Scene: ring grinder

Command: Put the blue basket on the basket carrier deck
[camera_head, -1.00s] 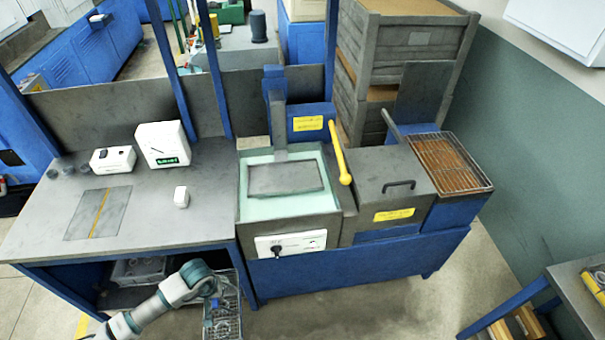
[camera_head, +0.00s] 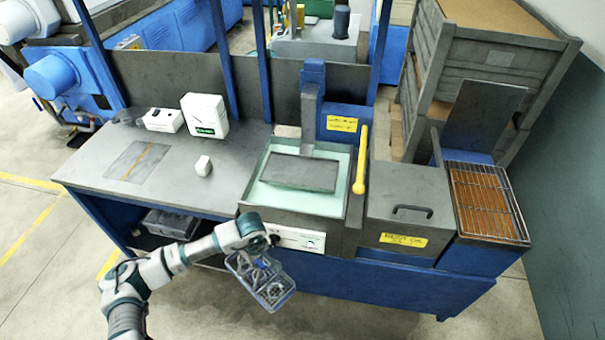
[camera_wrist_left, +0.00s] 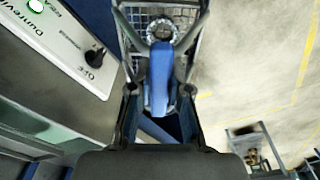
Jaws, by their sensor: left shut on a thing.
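The blue basket (camera_head: 262,282), a wire-mesh tray holding ring-like metal parts, hangs in front of the machine's front panel, somewhat tilted. My left gripper (camera_head: 272,241) is above it and shut on its handle. In the left wrist view the blue handle (camera_wrist_left: 160,78) is between the fingers, with the mesh basket (camera_wrist_left: 187,20) beyond. The grey flat plate (camera_head: 300,173), which looks like the basket carrier deck, lies bare in the pale green tank (camera_head: 345,192), joined to a vertical arm. The basket is in front of and below the tank rim. My right gripper is not in view.
A grey lidded box (camera_head: 408,190) and a wire rack (camera_head: 485,200) stand right of the tank. A yellow lever (camera_head: 360,160) rises at the tank's right side. The table (camera_head: 110,180) is left, with a grey bin (camera_head: 170,223) below. The front panel has a dark knob (camera_wrist_left: 95,57).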

